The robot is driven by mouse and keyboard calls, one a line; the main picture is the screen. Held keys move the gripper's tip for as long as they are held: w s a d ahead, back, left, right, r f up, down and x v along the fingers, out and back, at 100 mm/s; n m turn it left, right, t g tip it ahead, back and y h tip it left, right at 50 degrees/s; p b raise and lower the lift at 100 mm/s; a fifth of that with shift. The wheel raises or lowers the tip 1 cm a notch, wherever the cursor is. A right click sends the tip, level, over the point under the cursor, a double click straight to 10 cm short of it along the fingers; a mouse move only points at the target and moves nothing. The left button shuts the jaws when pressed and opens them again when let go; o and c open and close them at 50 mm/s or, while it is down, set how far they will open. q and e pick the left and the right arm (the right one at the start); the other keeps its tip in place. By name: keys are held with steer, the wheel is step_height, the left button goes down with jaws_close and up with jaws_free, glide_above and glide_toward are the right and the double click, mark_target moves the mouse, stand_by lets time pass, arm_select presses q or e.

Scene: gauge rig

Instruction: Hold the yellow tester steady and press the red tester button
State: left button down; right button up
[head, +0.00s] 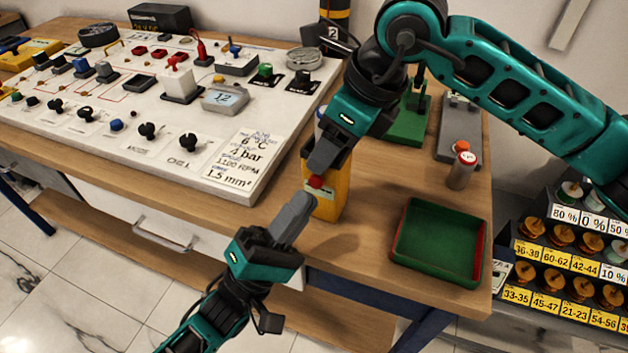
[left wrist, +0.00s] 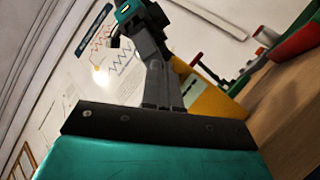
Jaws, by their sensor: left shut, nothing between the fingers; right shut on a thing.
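The yellow tester (head: 328,206) stands upright on the wooden table near its front edge. Its red button (head: 316,182) shows on the side facing me. My right gripper (head: 322,158) comes from above and is shut on the upper part of the tester, covering much of its top. My left gripper (head: 304,198) is shut and empty, its fingertips just below and left of the red button; I cannot tell whether they touch. In the left wrist view the tester (left wrist: 218,104) shows behind the left fingers (left wrist: 160,82), and the button is hidden there.
A white gauge panel (head: 222,150) with knobs and plugs fills the table's left. A green tray with red sides (head: 440,243) lies right of the tester. A small red-topped cylinder (head: 462,170) stands behind the tray. A rack of weights (head: 570,265) stands at the right.

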arm_select(q)
steer(key=shift+w, duration=0.15)
stand_by(0.3)
steer(key=shift+w+d, duration=0.15)
steer(key=shift+w, duration=0.1)
steer(key=shift+w, duration=0.1)
stand_by(0.3)
steer(key=shift+w+d+r, duration=0.15)
steer(key=shift+w, duration=0.25)
arm_select(e)
steer(key=shift+s+a+r, duration=0.2)
steer(key=shift+s+a, duration=0.05)
steer(key=shift+s, duration=0.15)
stand_by(0.5)
arm_select(q)
steer(key=shift+s+f, duration=0.3)
steer(key=shift+f, duration=0.1)
arm_select(e)
steer(key=shift+w+d+f, duration=0.15)
steer(key=shift+w+d, duration=0.15)
arm_select(q)
steer(key=shift+f, duration=0.1)
steer(key=shift+s+a, duration=0.5)
steer(key=shift+s, duration=0.45)
steer(key=shift+s+a, duration=0.35)
steer(key=shift+s, duration=0.35)
steer(key=shift+s+a, duration=0.3)
steer(key=shift+s, duration=0.45)
arm_select(e)
steer(key=shift+w, duration=0.1)
